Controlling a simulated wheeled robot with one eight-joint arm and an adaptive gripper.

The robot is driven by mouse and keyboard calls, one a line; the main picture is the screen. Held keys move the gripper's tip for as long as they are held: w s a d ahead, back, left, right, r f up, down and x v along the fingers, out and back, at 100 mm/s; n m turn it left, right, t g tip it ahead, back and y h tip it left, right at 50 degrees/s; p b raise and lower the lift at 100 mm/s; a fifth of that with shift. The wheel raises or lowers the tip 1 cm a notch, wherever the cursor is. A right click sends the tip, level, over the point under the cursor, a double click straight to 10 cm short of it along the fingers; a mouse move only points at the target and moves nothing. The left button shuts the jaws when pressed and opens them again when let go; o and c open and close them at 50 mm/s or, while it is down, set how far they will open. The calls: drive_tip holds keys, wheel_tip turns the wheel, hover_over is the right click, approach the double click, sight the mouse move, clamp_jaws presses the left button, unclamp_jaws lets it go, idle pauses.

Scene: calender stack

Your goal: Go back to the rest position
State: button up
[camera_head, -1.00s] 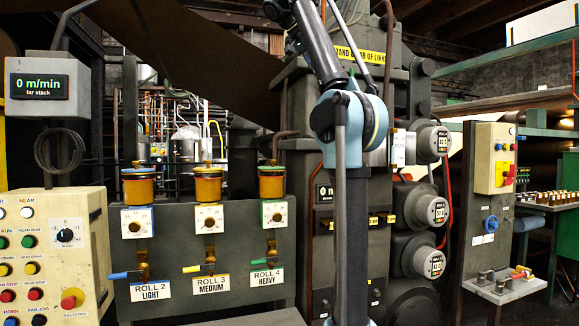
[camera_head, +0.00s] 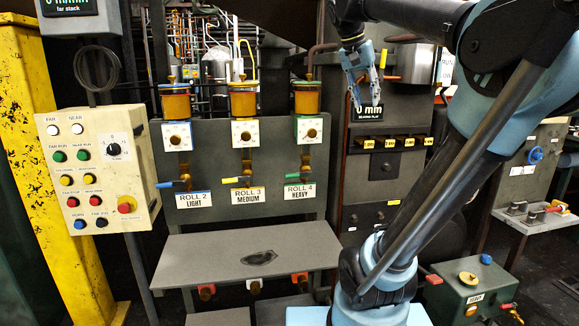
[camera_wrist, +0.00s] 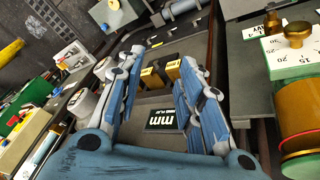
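My arm crosses the right half of the head view and hides part of the machine.
A cream button panel (camera_head: 97,170) stands at left beside a yellow post (camera_head: 52,150). Three amber oil cups (camera_head: 243,101) with dials top a grey panel. A grey shelf (camera_head: 215,252) juts out below. A green box (camera_head: 470,290) sits at lower right.

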drive_tip(key=s+a+f+n+y, duration=0.1)
drive_tip(key=s+f, duration=0.4)
drive_tip(key=f, duration=0.8)
drive_tip(key=s+a+f+n+y, duration=0.1)
drive_tip(key=s+f+n, duration=0.2)
drive_tip(key=f, duration=1.1)
drive_tip(key=s+a+f+n+y, duration=0.1)
drive_tip(key=s+f+n+y, duration=0.1)
drive_tip(key=s+f, duration=0.6)
wheel_tip(320, 180, down, 6)
drive_tip(key=shift+s+a+r, duration=0.15)
drive_tip(key=shift+s+a, duration=0.2)
drive_tip(key=shift+s, duration=0.05)
drive_tip(key=shift+d, duration=0.15)
